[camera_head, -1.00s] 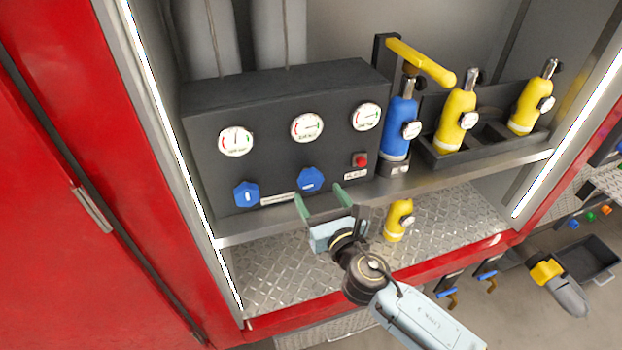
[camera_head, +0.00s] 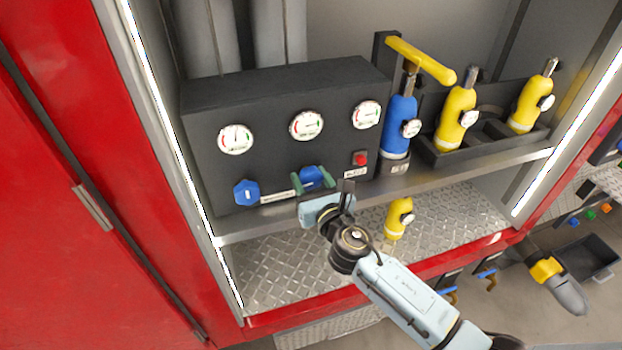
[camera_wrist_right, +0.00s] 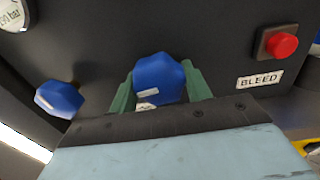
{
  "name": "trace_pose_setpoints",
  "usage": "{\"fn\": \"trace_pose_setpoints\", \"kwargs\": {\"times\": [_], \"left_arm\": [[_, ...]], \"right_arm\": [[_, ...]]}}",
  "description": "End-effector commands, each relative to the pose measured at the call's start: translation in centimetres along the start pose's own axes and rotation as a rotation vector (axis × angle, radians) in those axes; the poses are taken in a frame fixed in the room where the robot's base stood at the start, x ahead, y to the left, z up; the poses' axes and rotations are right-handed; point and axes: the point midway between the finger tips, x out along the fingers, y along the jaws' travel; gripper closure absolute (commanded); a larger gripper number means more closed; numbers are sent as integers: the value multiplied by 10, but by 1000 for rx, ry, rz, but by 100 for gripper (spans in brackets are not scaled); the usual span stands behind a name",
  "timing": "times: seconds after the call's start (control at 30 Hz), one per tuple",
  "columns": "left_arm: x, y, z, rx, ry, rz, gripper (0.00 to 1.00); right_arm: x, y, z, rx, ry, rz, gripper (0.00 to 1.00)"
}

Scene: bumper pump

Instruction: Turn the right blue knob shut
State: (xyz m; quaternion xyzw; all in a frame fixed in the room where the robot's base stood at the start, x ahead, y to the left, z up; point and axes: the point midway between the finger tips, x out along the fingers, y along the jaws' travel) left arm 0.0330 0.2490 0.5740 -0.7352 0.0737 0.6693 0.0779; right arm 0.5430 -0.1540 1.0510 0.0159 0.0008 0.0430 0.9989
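The right blue knob (camera_head: 312,176) is on the lower front of a black gauge panel (camera_head: 280,108). My right gripper (camera_head: 311,181) has its green fingers on either side of this knob. In the right wrist view the knob (camera_wrist_right: 159,78) fills the space between the fingers (camera_wrist_right: 160,88), which appear to touch its sides. A pale label shows on its face; its lower part is hidden by the gripper. The left blue knob (camera_head: 246,193) is free, and it also shows in the right wrist view (camera_wrist_right: 59,98). My left gripper is not in view.
A red button (camera_head: 360,159) marked BLEED (camera_wrist_right: 260,79) sits right of the knob. Three round gauges line the panel above. A blue bottle (camera_head: 398,127) and yellow bottles stand to the right. A yellow bottle (camera_head: 398,217) is on the tread-plate floor (camera_head: 290,262) below.

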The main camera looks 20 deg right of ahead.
Motion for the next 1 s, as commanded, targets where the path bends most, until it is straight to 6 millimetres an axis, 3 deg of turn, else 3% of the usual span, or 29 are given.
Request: {"fn": "trace_pose_setpoints", "kwargs": {"times": [0.47, 1.0], "left_arm": [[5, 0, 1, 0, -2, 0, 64], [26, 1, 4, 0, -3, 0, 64]], "right_arm": [[0, 0, -1, 89, -6, 0, 74], [0, 2, -1, 558, -31, 1, 74]]}}
